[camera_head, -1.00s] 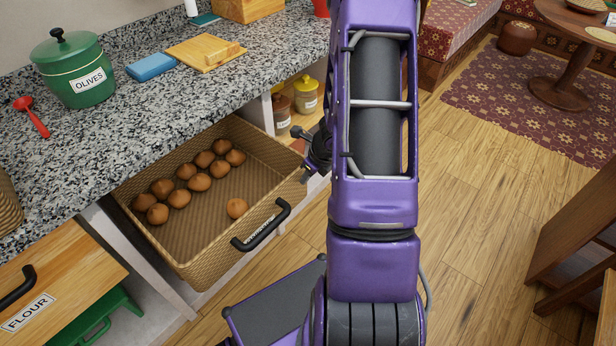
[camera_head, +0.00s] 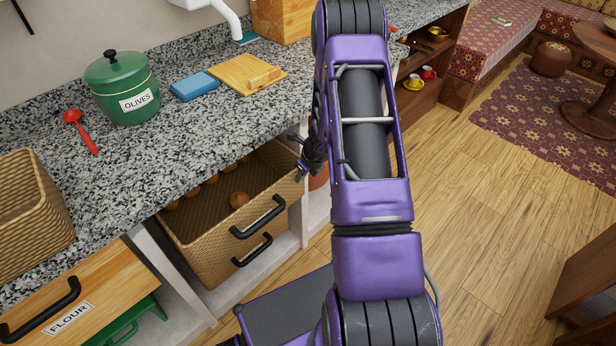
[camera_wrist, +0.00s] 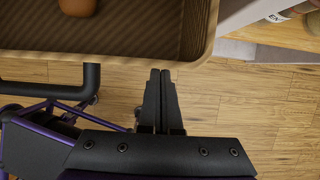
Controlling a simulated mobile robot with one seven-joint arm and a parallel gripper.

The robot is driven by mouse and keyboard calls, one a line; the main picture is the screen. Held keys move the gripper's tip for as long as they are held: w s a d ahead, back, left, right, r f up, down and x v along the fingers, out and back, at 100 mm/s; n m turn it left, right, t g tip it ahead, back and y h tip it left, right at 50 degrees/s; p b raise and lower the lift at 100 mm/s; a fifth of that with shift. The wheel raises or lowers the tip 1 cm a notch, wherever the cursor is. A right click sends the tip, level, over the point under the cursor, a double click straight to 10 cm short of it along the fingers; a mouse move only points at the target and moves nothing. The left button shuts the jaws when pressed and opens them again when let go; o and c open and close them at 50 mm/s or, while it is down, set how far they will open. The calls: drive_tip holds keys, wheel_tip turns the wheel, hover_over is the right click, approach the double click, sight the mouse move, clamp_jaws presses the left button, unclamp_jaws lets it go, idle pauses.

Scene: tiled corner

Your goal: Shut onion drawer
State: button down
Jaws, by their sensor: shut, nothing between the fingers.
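The onion drawer (camera_head: 205,255) is a brown woven drawer under the granite counter. It is partly open, with its front part out past the counter edge. Several brown onions lie inside; one onion (camera_head: 239,200) is near the front, and it also shows in the wrist view (camera_wrist: 77,7). A black handle (camera_head: 258,217) is on the drawer front. My gripper (camera_head: 301,172) is shut and empty at the drawer's right front corner. In the wrist view its fingertips (camera_wrist: 160,73) are at the front rim (camera_wrist: 110,58), right of the handle; I cannot tell if they touch.
A second black handle (camera_head: 252,250) shows lower down. A wooden FLOUR drawer (camera_head: 62,300) is at the left. On the counter are a green OLIVES jar (camera_head: 122,88), a red spoon (camera_head: 80,132), a blue sponge (camera_head: 194,86) and a woven basket (camera_head: 55,235).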

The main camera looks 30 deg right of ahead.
drive_tip(key=shift+w+a, duration=0.2)
drive_tip(key=shift+w, duration=0.3)
drive_tip(key=shift+w+a, duration=0.15)
drive_tip(key=shift+w, duration=0.35)
drive_tip(key=shift+s+d, duration=0.1)
drive_tip(key=shift+s, duration=0.05)
